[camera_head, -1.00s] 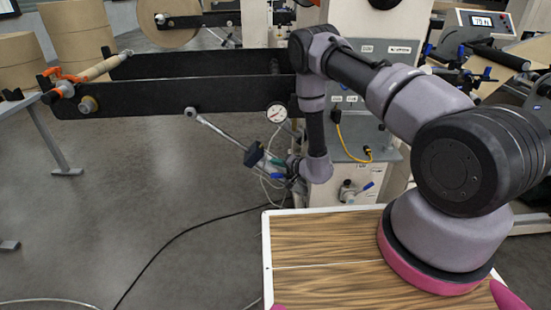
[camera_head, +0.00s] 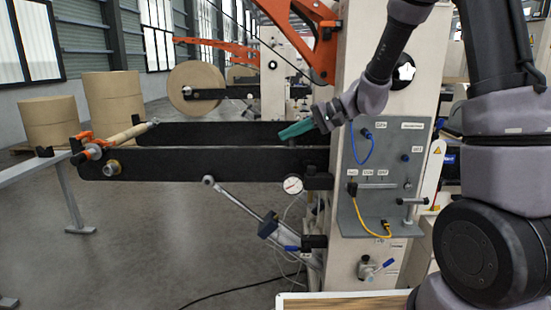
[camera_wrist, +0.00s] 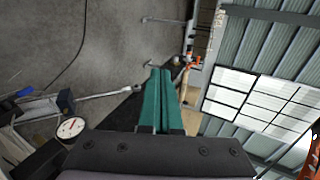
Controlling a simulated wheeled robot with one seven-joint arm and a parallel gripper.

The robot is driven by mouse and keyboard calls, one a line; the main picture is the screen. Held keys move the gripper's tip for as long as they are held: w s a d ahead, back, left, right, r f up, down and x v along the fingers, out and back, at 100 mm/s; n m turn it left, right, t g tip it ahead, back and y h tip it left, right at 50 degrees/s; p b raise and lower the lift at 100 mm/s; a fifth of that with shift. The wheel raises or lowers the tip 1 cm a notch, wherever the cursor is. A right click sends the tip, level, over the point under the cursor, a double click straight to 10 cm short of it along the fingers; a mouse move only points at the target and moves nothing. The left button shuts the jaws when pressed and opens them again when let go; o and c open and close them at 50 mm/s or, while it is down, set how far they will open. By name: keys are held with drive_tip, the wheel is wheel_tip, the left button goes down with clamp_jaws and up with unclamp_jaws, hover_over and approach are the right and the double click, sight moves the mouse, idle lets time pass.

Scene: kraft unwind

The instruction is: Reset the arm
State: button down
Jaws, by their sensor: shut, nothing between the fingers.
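My gripper (camera_head: 296,130) shows in the head view at the middle, its green fingers pointing left just above the black unwind arms. In the wrist view my gripper (camera_wrist: 157,75) has its two green fingers side by side and closed, with nothing held. My arm reaches up along the right side of the head view and bends down to the wrist in front of the machine's cream column (camera_head: 345,90).
Two black unwind arms (camera_head: 220,165) carry a shaft with orange fittings (camera_head: 90,146) at left. A gauge (camera_head: 293,185), a cylinder (camera_head: 240,208) and a grey valve panel (camera_head: 385,170) sit near my arm. Brown paper rolls (camera_head: 115,97) stand behind. Floor at left is mostly clear.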

drive_tip(key=s+d+r+m+t+h, duration=0.1)
drive_tip(key=s+d+r+t+h, duration=0.1)
drive_tip(key=s+d, duration=0.4)
drive_tip(key=s+d+r+t+h, duration=0.1)
drive_tip(key=s+d+r+h, duration=0.4)
drive_tip(key=s+d, duration=0.2)
drive_tip(key=s+d+r+m+t+h, duration=0.1)
drive_tip(key=s+d+r+t+h, duration=0.1)
drive_tip(key=s+d, duration=0.5)
wheel_tip(320, 180, up, 3)
drive_tip(key=shift+d+f+m+t+h, duration=0.25)
drive_tip(key=shift+d+h, duration=0.2)
drive_tip(key=shift+h, duration=0.35)
